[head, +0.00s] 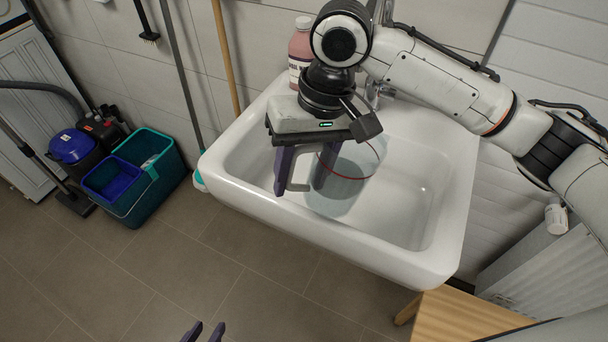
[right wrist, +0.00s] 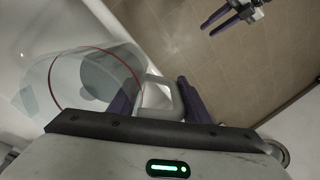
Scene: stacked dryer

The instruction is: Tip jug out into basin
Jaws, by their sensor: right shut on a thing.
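The clear jug (head: 352,188) has a thin red line around it and a pale handle (head: 300,170). It is over the white basin (head: 233,200), inside its rim outline. My right gripper (head: 297,185) is shut on the jug's handle; its purple fingers lie on both sides of it. The jug (right wrist: 68,85) and handle (right wrist: 160,98) also show in the right wrist view. The arm hides part of the jug, and I cannot tell its exact tilt or contents. My left gripper (head: 205,333) is open and empty, low over the floor at the bottom edge.
A pink bottle (head: 299,48) stands on the basin's back rim beside the tap (head: 377,92). A teal bucket (head: 150,198), a vacuum cleaner (head: 75,148) and leaning poles are at left. A wooden surface (head: 460,318) is at lower right. The middle floor is clear.

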